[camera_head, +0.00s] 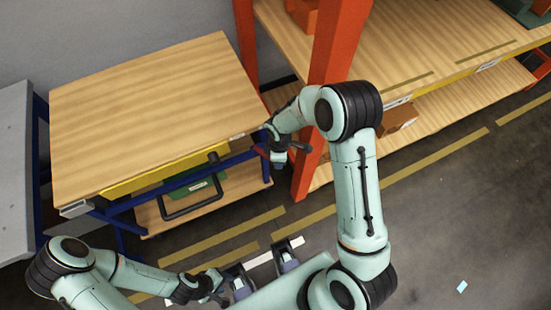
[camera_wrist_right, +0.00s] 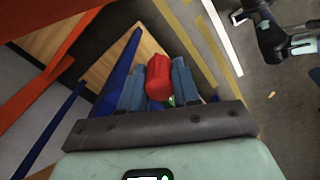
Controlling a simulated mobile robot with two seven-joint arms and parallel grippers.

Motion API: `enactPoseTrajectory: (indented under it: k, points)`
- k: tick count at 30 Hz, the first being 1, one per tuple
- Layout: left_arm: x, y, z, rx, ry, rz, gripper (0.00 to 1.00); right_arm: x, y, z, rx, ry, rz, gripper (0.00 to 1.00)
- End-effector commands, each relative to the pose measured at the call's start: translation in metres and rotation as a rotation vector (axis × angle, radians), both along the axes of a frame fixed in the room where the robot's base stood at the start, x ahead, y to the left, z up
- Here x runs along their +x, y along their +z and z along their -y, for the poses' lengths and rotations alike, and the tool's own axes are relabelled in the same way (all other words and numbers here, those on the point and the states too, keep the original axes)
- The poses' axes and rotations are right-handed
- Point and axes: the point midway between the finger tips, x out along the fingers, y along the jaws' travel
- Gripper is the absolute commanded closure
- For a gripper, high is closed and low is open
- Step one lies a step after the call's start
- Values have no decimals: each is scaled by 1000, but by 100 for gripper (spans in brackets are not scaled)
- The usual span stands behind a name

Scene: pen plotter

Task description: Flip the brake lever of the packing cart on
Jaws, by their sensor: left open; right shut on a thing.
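The packing cart (camera_head: 140,110) has a wooden top, a yellow front rail and a blue frame, and stands left of centre in the head view. In the right wrist view, the red brake lever (camera_wrist_right: 158,78) lies between the two blue fingers of my right gripper (camera_wrist_right: 158,85), which is shut on it. In the head view, my right gripper (camera_head: 268,148) is at the cart's front right corner, just below the top, and its fingertips are partly hidden. My left gripper (camera_head: 212,286) is open and empty, low in front of the cart.
An orange-posted rack (camera_head: 335,50) with wooden shelves stands close to the cart's right side. A black handle (camera_head: 195,208) sticks out at the cart's front. A grey surface (camera_head: 12,170) is at the far left. The floor (camera_head: 470,210) at right is mostly clear.

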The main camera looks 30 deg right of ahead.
Motion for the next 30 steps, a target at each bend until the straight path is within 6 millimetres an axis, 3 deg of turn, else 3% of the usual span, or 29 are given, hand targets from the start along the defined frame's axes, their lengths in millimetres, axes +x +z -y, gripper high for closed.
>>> enactPoseTrajectory:
  k: [10,11,12,13,23,30]
  points:
    - [0,0,0,0,0,0,57,2,1,2,-3,6,5,100]
    - [0,0,0,0,0,0,57,2,1,2,-3,6,5,62]
    - [0,0,0,0,0,0,57,2,1,2,-3,5,5,49]
    - [0,0,0,0,0,0,57,2,1,2,-3,5,5,43]
    - [0,0,0,0,0,0,57,1,3,1,-2,4,3,43]
    - [1,4,0,0,-1,1,57,2,39,1,-1,4,9,43]
